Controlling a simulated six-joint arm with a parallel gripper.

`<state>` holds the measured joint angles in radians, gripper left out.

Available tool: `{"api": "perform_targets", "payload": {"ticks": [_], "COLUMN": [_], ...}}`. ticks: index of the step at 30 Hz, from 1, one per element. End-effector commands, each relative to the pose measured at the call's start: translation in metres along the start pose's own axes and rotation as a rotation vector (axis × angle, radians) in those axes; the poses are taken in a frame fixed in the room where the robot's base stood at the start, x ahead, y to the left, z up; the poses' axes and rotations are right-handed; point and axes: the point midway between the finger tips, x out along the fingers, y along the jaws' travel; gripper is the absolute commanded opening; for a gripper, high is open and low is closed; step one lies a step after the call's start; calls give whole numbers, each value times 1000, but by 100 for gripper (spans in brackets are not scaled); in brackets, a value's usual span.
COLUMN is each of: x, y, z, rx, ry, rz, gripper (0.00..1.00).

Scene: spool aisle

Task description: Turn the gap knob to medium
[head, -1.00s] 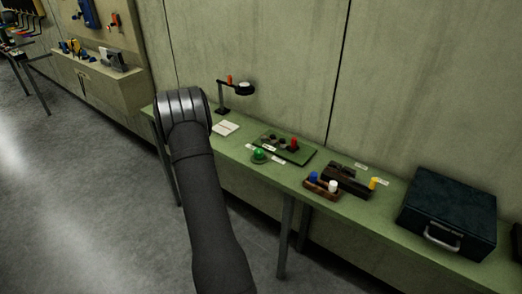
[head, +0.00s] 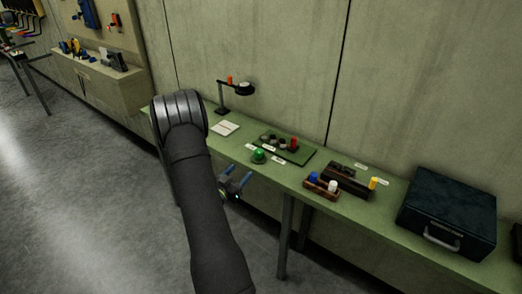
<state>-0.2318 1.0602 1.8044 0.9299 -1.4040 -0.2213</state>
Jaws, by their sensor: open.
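A green round knob (head: 258,155) stands near the front edge of the green bench, with small white labels beside it. It may be the gap knob; its setting and the label text are too small to read. My gripper (head: 238,175) shows just right of my arm, with blue fingers apart and nothing between them. In the picture it is below and left of the green knob, in front of the bench edge and apart from the knob.
A green board (head: 297,155) with dark pieces and a red piece lies behind the knob. A wooden holder (head: 321,190) with blue and white pegs stands to the right. A black lamp (head: 222,106), white paper (head: 225,128) and dark case (head: 448,212) are also on the bench (head: 400,245).

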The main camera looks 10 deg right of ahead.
Motion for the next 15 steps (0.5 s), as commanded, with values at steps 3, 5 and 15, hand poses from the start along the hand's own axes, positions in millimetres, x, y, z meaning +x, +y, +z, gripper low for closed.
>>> {"api": "perform_targets", "payload": {"ticks": [3, 5, 15], "x": [20, 33, 108], "y": [1, 1, 0], "z": [0, 0, 0], "rx": [1, 2, 2], "ry": [1, 0, 1], "rz": [3, 3, 1], "gripper": [59, 59, 59]}}
